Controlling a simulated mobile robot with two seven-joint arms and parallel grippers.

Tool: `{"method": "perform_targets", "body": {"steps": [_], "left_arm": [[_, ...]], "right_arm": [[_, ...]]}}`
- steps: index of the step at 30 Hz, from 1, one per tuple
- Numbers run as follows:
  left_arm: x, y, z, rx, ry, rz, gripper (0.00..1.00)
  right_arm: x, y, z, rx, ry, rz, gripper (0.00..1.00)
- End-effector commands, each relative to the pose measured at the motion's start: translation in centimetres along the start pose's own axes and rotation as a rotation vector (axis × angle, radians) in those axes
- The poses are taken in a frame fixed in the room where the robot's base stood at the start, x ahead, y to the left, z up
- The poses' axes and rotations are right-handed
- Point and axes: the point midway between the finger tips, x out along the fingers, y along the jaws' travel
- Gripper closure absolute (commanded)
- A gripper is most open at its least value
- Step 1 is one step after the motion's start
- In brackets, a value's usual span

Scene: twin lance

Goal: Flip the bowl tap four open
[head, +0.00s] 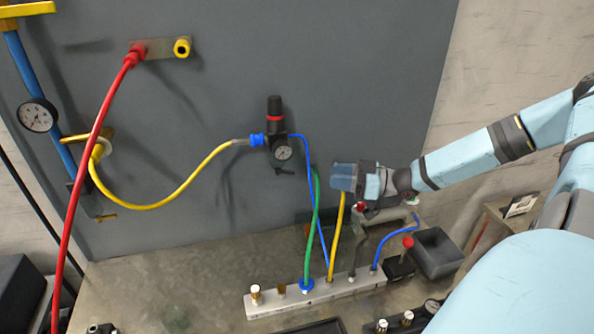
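My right gripper (343,178) reaches in from the right, in front of the grey panel and above the hoses of the manifold. Its fingers show as one grey-blue block, so I cannot tell if they are apart. A black regulator (275,127) with a red ring and a round gauge hangs on the panel, to the left of the gripper and apart from it. A small dark lever-like part (285,171) sits below it and may be a bowl tap. No number four is readable, so I cannot tell which part is tap four. My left gripper is out of view.
A pale manifold block (318,298) on the bench takes green, blue, yellow and black hoses. A grey bin (437,252) stands to its right. A red hose (100,130) and a yellow hose (160,205) cross the left side. The bench at front left is mostly bare.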

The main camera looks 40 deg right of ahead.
Motion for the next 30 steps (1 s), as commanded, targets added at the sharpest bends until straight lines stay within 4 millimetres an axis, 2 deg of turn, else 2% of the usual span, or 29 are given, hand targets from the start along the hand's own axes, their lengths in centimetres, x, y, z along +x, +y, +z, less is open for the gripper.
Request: {"method": "perform_targets", "body": {"steps": [3,13,21,30], "left_arm": [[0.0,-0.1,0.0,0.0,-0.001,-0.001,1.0],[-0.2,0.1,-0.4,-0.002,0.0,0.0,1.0],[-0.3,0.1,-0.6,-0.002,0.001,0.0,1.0],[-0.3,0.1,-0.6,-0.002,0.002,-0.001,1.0]], "right_arm": [[2.7,0.0,0.0,0.002,0.007,0.0,0.65],[8.6,0.0,-0.2,-0.001,0.006,0.0,0.65],[10.6,0.0,-0.1,-0.001,0.001,-0.001,0.65],[10.7,0.0,0.0,-0.001,0.0,0.0,0.65]]}}
